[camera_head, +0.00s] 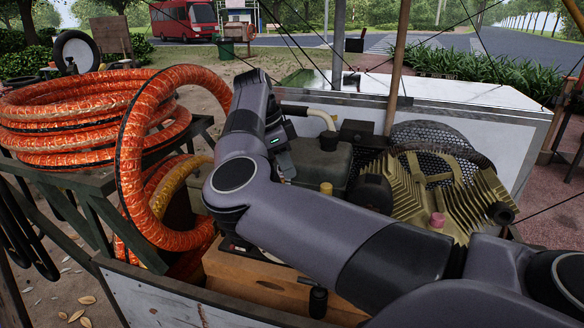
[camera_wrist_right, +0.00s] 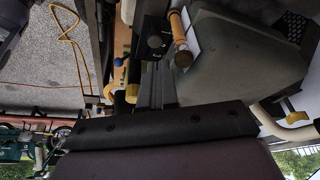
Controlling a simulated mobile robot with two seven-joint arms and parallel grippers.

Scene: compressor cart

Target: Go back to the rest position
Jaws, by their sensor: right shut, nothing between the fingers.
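My right arm reaches in from the lower right in the head view and bends over the compressor cart. Its wrist and right gripper (camera_head: 284,160) are near the middle, just left of the dark grey tank (camera_head: 322,165). The fingertips are mostly hidden there. In the right wrist view the right gripper (camera_wrist_right: 156,84) shows as two grey fingers closed together, with nothing between them. They lie beside the grey tank (camera_wrist_right: 240,55). I cannot tell whether they touch anything. My left gripper is not in view.
A large orange hose coil (camera_head: 90,120) is on a dark rack at left, and one loop hangs close to my wrist. A brass-coloured finned engine (camera_head: 430,190), a wooden box (camera_head: 262,285) and a wooden pole (camera_head: 398,65) are close to the arm.

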